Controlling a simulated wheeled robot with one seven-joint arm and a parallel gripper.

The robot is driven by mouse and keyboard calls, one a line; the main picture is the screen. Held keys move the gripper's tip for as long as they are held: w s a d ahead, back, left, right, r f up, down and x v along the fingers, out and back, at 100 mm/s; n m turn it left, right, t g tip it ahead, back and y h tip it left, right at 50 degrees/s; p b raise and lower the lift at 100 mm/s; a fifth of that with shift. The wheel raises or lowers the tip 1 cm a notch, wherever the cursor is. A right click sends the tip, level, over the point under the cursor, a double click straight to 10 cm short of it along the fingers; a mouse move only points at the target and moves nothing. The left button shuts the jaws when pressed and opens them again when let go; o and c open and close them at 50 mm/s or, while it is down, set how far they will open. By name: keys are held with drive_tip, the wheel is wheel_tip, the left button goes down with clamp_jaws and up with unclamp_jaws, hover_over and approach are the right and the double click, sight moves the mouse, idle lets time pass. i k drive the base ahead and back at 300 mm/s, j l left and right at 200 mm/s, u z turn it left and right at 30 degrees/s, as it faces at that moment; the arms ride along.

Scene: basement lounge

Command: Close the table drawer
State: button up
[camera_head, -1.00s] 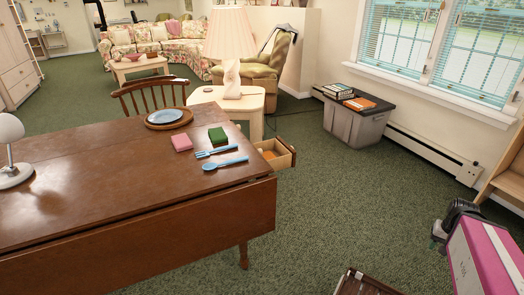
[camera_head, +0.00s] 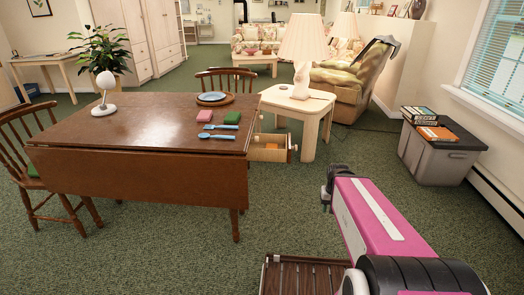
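The brown wooden table (camera_head: 130,129) stands left of centre in the head view. A light wooden drawer (camera_head: 268,155) sticks out to the right past the table's right end, low down, with a knob on its right side. Something orange lies inside it. The drawer is open; the table end hides where it joins. My gripper (camera_head: 327,192) is at the end of my pink arm, right of the drawer and nearer to me, apart from it. It is dark and small, and its fingers cannot be made out clearly.
A cream side table (camera_head: 297,102) stands just behind the drawer. A grey bin (camera_head: 438,152) is at right. Green carpet is free between.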

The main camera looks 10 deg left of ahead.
sight(257, 152)
drive_tip(key=i+l+u, duration=0.15)
drive_tip(key=l+u, duration=0.55)
drive_tip(key=l, duration=0.15)
drive_tip(key=l+u, duration=0.35)
drive_tip(key=l, duration=0.15)
drive_tip(key=i, duration=0.05)
